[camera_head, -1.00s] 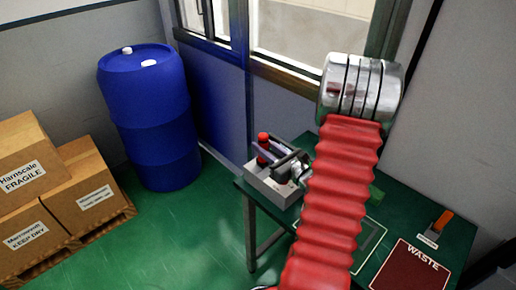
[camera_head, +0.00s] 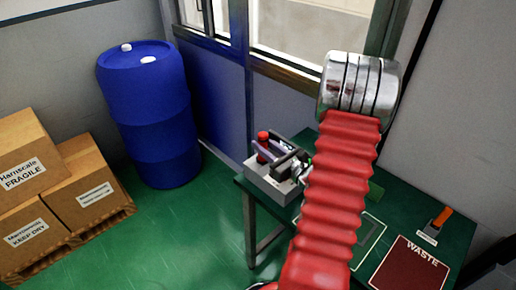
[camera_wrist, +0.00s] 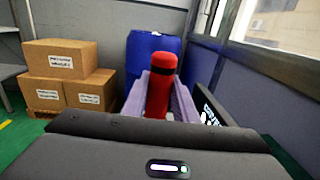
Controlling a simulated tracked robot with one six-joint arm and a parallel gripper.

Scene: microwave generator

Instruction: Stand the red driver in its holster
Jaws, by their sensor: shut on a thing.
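The red driver (camera_head: 263,137) stands about upright at the left end of the green table, with a dark band below its top. My gripper (camera_head: 272,152) is shut on it, coming from the right. In the wrist view the red driver (camera_wrist: 160,82) sits between the two pale purple fingers of my gripper (camera_wrist: 158,98). A grey box-shaped block (camera_head: 264,184) lies directly below the driver at the table corner; it may be the holster. The driver's lower end is hidden, so I cannot tell whether it is inside the block or above it.
My red ribbed arm sleeve covers the table's middle. An orange-handled item (camera_head: 441,218) and a red WASTE mat (camera_head: 410,265) are on the right of the table (camera_head: 385,210). A blue barrel (camera_head: 150,115) and cartons (camera_head: 85,195) stand left. A window wall is behind.

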